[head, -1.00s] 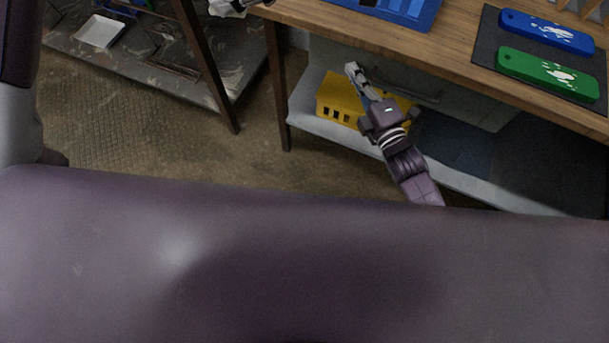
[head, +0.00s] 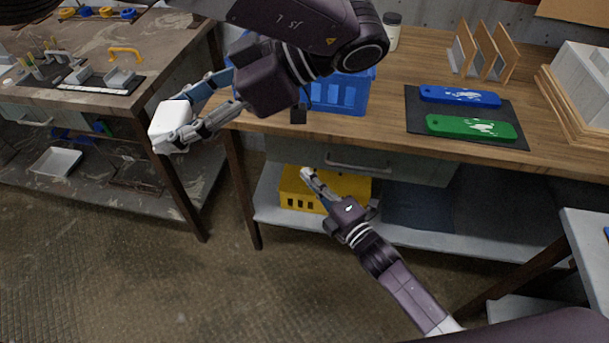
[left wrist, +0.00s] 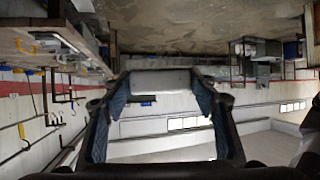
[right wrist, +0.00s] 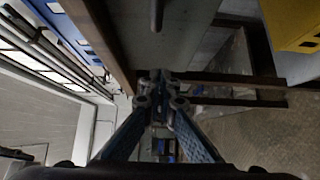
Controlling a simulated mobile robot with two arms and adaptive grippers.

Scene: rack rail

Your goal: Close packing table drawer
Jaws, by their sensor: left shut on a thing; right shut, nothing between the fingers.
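The packing table (head: 400,65) has a wooden top, with a grey drawer (head: 420,172) under its front edge. The drawer front bears a bar handle (head: 358,166); no open gap shows above it from here. My right gripper (head: 307,176) is shut and empty, in front of the drawer, below and left of the handle. In the right wrist view its fingertips (right wrist: 164,88) meet, with the grey drawer front (right wrist: 185,35) beyond. My left gripper (head: 176,126) is shut on a white block (head: 170,117), held left of the table; the block (left wrist: 160,82) also shows in the left wrist view.
A yellow crate (head: 290,200) sits on the lower shelf, close behind my right gripper. A blue basket (head: 345,95), a blue plate (head: 460,96) and a green plate (head: 470,127) are on the tabletop. Another workbench (head: 150,75) stands left. Open floor lies in front.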

